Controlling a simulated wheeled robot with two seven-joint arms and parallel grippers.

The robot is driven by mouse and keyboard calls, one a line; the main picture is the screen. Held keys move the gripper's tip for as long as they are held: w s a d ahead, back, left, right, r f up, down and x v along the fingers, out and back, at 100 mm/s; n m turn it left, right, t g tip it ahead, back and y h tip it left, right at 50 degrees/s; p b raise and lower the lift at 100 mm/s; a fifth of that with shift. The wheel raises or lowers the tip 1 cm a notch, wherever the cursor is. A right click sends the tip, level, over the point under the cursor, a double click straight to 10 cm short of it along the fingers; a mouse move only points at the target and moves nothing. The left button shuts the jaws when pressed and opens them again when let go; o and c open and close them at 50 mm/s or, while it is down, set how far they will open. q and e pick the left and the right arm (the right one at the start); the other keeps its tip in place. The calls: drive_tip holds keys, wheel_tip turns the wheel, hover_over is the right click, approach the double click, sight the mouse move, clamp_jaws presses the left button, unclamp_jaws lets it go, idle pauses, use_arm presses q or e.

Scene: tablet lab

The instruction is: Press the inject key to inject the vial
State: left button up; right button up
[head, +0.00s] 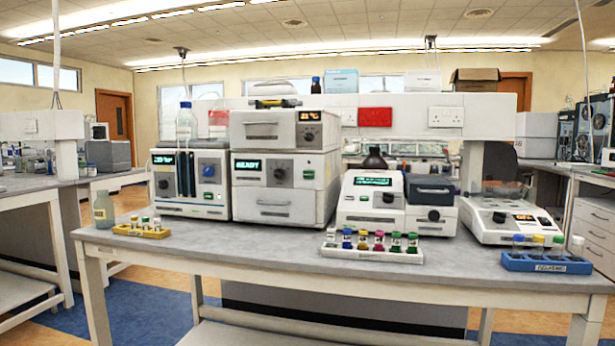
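No key can be read as the inject key; labels are too small. The stacked white instrument (285,195) in the middle of the bench has a display (249,166) that seems to read READY, a round knob (280,173) and a small green key (307,175). Small capped vials (145,222) stand in a yellow rack (128,230) at the bench's left. Vials with coloured caps (379,241) stand in a white rack (345,253) at the front. I cannot tell which vial the task means. Neither of my grippers is in view.
Other instruments flank the stack: one at the left (163,205), one right of centre (370,207) and one farther right (483,228). A blue rack (546,265) stands at the front right. The bench front (240,240) between the racks is clear.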

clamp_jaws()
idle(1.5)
